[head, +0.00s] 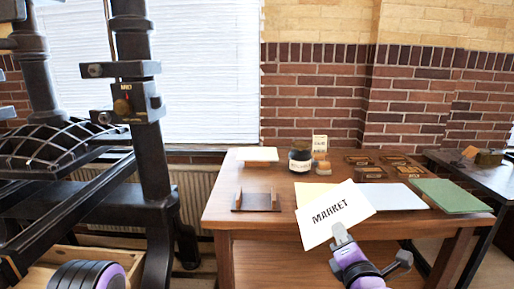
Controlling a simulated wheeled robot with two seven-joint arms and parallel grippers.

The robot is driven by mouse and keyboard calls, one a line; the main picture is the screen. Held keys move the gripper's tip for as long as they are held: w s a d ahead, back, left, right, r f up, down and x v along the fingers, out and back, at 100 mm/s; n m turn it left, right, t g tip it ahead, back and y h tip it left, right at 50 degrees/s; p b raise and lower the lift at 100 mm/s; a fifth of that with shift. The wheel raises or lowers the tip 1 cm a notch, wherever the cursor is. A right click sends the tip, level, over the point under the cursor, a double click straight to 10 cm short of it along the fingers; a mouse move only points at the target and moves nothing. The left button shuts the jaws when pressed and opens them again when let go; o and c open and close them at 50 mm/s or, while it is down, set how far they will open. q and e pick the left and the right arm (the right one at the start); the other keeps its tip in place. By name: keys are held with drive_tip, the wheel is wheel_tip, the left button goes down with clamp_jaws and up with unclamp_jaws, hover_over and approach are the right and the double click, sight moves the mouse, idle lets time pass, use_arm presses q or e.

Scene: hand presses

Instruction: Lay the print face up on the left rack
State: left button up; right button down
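The print is a white sheet (318,229) with the black word MARKET facing up toward the camera. My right gripper (341,235) is shut on its near edge and holds it, tilted, over the front of the wooden table (250,222). A low brown stand with two raised sides (257,203) sits empty at the table's left front. Behind it a white flat-topped piece (257,154) stands at the back left. I cannot tell for certain which of these is the left rack. My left gripper is not in view; only a purple and black part of my arm shows at lower left.
A dark bottle (300,160) and a small sign card (320,143) stand at the back. Several dark labelled blocks lie at back right. A pale sheet (388,196) and a green one (451,195) lie right. A black press (150,150) fills the left.

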drive_tip(key=m+b, duration=0.7)
idle(0.6)
